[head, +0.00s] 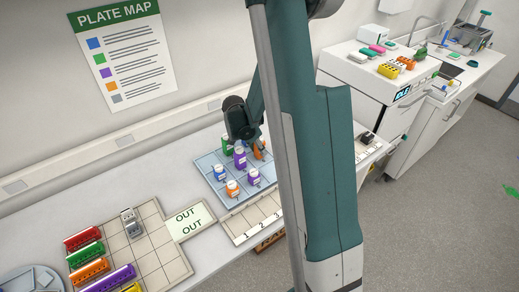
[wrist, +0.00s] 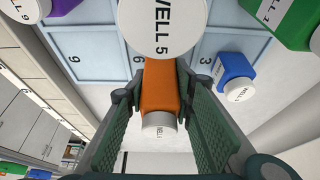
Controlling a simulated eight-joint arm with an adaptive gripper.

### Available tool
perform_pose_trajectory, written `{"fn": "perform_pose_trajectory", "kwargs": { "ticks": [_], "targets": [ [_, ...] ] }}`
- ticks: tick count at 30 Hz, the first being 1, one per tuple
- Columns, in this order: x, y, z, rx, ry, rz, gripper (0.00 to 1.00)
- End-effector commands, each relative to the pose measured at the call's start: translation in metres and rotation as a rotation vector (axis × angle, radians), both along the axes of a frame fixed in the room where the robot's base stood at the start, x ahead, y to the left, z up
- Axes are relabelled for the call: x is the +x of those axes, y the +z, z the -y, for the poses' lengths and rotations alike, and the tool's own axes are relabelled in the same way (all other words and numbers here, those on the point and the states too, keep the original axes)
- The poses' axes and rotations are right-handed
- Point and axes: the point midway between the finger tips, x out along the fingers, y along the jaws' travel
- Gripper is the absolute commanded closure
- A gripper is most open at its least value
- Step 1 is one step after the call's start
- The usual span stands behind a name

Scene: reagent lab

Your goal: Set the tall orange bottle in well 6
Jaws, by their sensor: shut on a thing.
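My gripper (wrist: 158,97) is shut on an orange bottle (wrist: 160,86) with a white cap; one finger lies on each side of it. The cap writing is only partly readable. In the head view my gripper (head: 256,147) and the held orange bottle (head: 259,153) are over the right part of the light-blue tray (head: 205,163). In the wrist view the tray's cells marked 9, 6 and 3 show, and the 6 (wrist: 138,59) is just left of the held bottle. Whether the bottle touches the tray, I cannot tell.
A white cap marked WELL 5 (wrist: 163,22) is close beside the held bottle. A blue bottle (wrist: 235,73), green bottles (wrist: 280,18) and a purple bottle (wrist: 62,7) stand around. Another orange bottle (head: 232,188) stands at the tray's front. A numbered rack (head: 240,226) lies before the tray.

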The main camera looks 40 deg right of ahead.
Motion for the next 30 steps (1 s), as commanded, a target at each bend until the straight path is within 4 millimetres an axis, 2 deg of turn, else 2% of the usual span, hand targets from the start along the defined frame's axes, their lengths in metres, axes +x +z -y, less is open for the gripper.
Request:
{"fn": "perform_pose_trajectory", "kwargs": {
  "ticks": [15, 16, 19, 30],
  "targets": [
    [-0.0002, -0.0054, 0.0, 0.0, 0.0, 0.0, 0.87],
    [-0.0002, -0.0049, 0.0, 0.0, 0.0, 0.0, 0.72],
    [-0.0002, -0.0043, 0.0, 0.0, 0.0, 0.0, 0.6],
    [-0.0001, -0.0036, 0.0, 0.0, 0.0, 0.0, 0.6]
  ]
}}
